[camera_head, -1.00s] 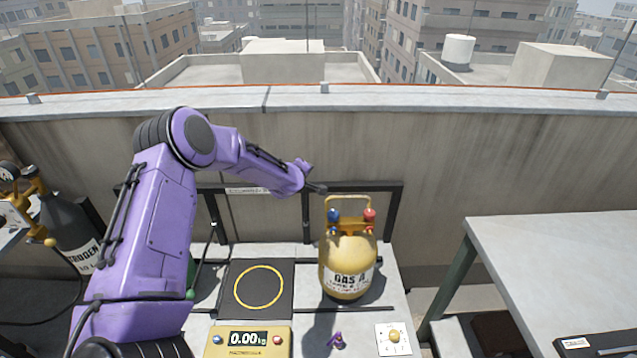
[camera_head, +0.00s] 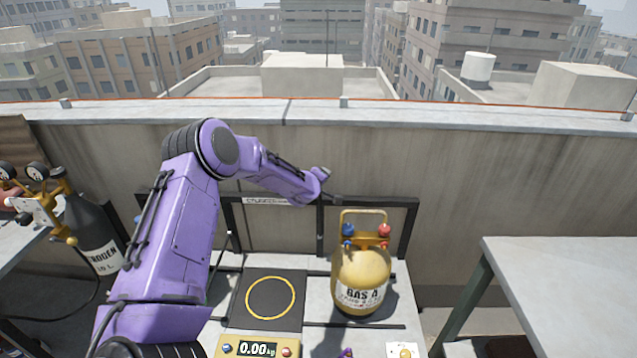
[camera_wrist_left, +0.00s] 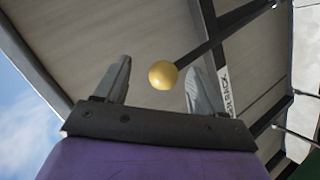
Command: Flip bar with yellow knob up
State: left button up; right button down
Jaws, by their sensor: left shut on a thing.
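The yellow knob (camera_wrist_left: 163,75) sits at the end of a thin dark bar (camera_wrist_left: 206,43), which runs up and right in the left wrist view. My left gripper (camera_wrist_left: 160,86) is shut on the knob end, with one finger to each side of it in the picture. In the head view my left gripper (camera_head: 332,197) is at the black frame (camera_head: 404,224) by the parapet wall, up and left of the gas cylinder. The knob and the bar cannot be made out in the head view.
A yellow gas cylinder (camera_head: 361,278) stands on the bench below my left gripper. A scale with a black plate (camera_head: 240,315) lies left of it. A nitrogen bottle (camera_head: 92,232) stands far left, and a grey table (camera_head: 560,285) stands right.

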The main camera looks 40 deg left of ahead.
pick_arm(q)
jog(key=shift+w+a+r, duration=0.1)
jog(key=shift+w+r, duration=0.05)
jog(key=shift+r, duration=0.25)
jog(key=shift+s+d, duration=0.2)
jog(key=shift+s, duration=0.1)
jog(key=b+v, duration=0.2)
jog(key=v, duration=0.7)
jog(key=shift+s, duration=0.4)
pick_arm(e)
jog(key=shift+w+a+f, duration=0.1)
jog(key=shift+w+f, duration=0.1)
jog(key=shift+f, duration=0.35)
jog(key=shift+w+a+f, duration=0.1)
jog(key=shift+w+f, duration=0.1)
jog(key=shift+f, duration=0.3)
pick_arm(q)
jog(key=shift+d, duration=0.2)
